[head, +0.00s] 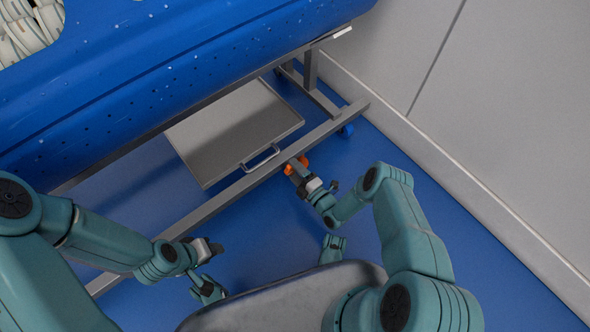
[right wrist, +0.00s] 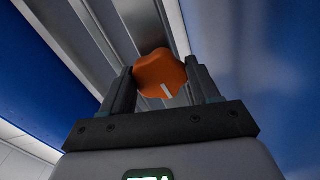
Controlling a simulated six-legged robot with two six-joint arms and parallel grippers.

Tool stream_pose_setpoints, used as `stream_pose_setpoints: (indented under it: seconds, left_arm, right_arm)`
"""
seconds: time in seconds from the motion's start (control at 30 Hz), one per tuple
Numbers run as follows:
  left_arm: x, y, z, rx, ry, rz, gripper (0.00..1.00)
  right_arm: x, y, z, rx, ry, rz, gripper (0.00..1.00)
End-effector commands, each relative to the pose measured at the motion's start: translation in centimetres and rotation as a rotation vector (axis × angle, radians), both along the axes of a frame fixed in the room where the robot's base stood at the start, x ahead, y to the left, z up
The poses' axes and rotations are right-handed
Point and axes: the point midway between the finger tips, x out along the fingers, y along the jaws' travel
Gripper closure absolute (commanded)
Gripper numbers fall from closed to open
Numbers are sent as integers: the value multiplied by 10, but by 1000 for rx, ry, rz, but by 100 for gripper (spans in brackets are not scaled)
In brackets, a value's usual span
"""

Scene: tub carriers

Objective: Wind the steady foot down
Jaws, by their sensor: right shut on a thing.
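The orange knob (head: 294,164) sits on the lower grey rail of the blue tub's carrier. In the right wrist view it is a lobed orange knob (right wrist: 160,73) with a white mark that points down in the picture. My right gripper (head: 297,170) is shut on the knob, with one finger on each side of it. The steady foot itself cannot be made out. My left gripper (head: 214,248) hangs near the rail further left, away from the knob, and its jaws are too small to read.
The blue tub (head: 180,75) stands on a grey frame (head: 235,190) above the blue floor. A grey tray with a handle (head: 235,130) is under it. A pale wall (head: 490,110) closes the right side.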

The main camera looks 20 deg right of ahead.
Motion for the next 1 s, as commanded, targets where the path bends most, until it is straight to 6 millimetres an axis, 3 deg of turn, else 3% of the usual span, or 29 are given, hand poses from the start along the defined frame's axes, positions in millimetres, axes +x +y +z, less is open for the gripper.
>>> stream_pose_setpoints:
  seconds: [0.57,0.6,0.67,1.0]
  left_arm:
    - [-1,0,1,-1,2,0,58]
    - [-1,0,1,-1,2,0,58]
    - [-1,0,1,0,2,-1,58]
    - [0,0,0,0,2,-1,58]
  right_arm:
    - [-2,-1,-2,-31,-7,-4,70]
    - [-2,-1,-1,-31,-7,-4,36]
    - [-1,-1,-1,-31,-8,-5,17]
    - [0,-1,0,-32,-11,-1,14]
